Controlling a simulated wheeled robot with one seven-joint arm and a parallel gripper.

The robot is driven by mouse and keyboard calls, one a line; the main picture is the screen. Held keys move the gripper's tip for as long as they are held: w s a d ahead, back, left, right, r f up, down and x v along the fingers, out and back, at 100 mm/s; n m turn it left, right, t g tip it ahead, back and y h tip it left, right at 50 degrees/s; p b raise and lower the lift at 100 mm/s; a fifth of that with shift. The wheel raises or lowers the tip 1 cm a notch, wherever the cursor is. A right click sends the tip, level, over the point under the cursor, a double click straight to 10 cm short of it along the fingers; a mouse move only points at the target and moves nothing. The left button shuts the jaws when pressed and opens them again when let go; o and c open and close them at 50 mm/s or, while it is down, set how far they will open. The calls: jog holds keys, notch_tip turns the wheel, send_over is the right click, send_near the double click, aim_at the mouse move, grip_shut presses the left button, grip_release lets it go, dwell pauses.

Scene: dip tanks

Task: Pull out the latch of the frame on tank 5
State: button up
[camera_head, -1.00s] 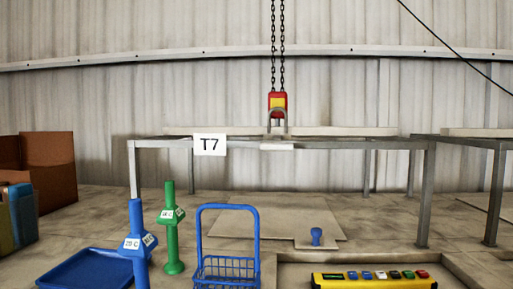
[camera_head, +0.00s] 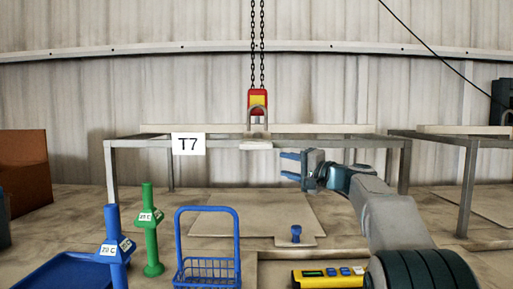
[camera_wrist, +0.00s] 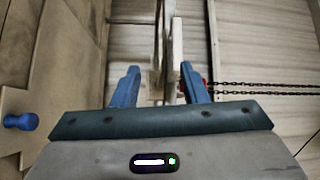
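A grey metal frame (camera_head: 300,143) with a sign reading T7 (camera_head: 188,145) stands in the middle of the head view; no sign for tank 5 shows. A small pale plate (camera_head: 255,145) sits at its top bar, under the hoist hook; I cannot tell if it is a latch. My gripper (camera_head: 287,166) points left, just right of and below this plate. Its blue fingers are apart and empty. In the wrist view my gripper (camera_wrist: 160,82) is open, with pale bars (camera_wrist: 177,50) showing beyond and between the fingers.
A red and yellow hoist block (camera_head: 258,101) hangs on chains above the frame. A flat lid with a blue knob (camera_head: 296,233) lies below. A blue basket (camera_head: 207,270), blue post (camera_head: 115,250), green post (camera_head: 150,230) and yellow button box (camera_head: 312,280) stand in front.

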aim_at(260, 147)
jog(key=shift+t+y, duration=0.3)
jog(key=p+x, duration=0.2)
jog(key=x, duration=0.2)
jog(key=r+p+x, duration=0.1)
jog(key=p+x, duration=0.1)
jog(key=x, duration=0.2)
jog(key=d+r+p+x, duration=0.1)
jog(key=p+x, duration=0.1)
jog(key=x, duration=0.3)
jog(key=shift+w+a+r+p, duration=0.1)
jog(key=shift+w+r+p, duration=0.05)
jog(key=shift+w+p, duration=0.2)
jog(key=shift+p+x, duration=0.3)
jog(key=shift+x, duration=0.5)
